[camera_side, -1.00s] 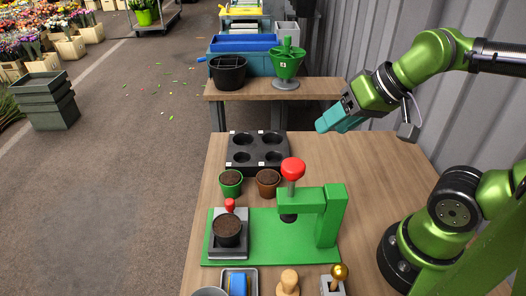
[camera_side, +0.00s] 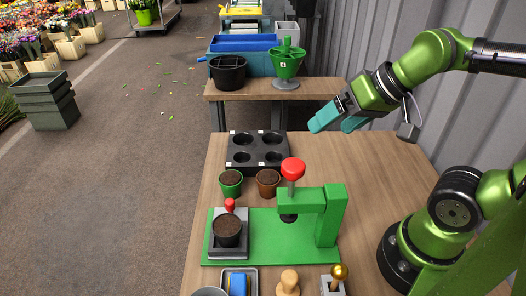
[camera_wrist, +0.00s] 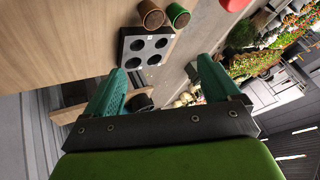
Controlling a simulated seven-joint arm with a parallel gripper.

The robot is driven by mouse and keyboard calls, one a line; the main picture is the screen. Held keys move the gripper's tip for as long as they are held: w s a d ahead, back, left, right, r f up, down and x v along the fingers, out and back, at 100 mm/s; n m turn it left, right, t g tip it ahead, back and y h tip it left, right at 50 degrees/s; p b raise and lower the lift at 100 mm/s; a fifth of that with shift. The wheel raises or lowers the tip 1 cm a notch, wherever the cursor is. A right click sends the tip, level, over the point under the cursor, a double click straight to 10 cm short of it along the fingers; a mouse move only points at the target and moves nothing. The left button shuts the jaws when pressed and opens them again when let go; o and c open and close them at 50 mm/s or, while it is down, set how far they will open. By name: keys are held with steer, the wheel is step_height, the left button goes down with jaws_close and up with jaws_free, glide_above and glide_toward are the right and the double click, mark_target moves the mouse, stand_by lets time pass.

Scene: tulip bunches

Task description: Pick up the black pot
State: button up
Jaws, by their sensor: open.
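The black pot (camera_side: 227,236), full of dark soil, stands upright on a grey plate with a red knob at the left of the green press (camera_side: 270,245). I do not make it out in the wrist view. My gripper (camera_side: 332,127) is open and empty, high at the right of the table, well apart from the pot and farther back than it. The wrist view also shows my gripper (camera_wrist: 160,70) with its two teal fingers spread and nothing between them.
A black tray with round holes (camera_side: 258,167) lies behind the press. A green pot (camera_side: 231,188) and a brown pot (camera_side: 268,186) stand before it. The press's red-knobbed lever (camera_side: 292,170) rises right of the black pot. A stamp (camera_side: 288,284) is at the front.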

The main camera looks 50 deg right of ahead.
steer(key=shift+o, duration=0.2)
steer(key=m+g+h, duration=0.2)
steer(key=m+g, duration=0.1)
steer(key=g, duration=0.4)
glide_above(227, 224)
step_height(227, 224, down, 5)
step_height(227, 224, down, 10)
steer(key=shift+d+f, duration=0.1)
steer(key=shift+d, duration=0.05)
steer(key=shift+a+f, duration=0.2)
steer(key=shift+f, duration=2.7)
steer(key=shift+c, duration=0.4)
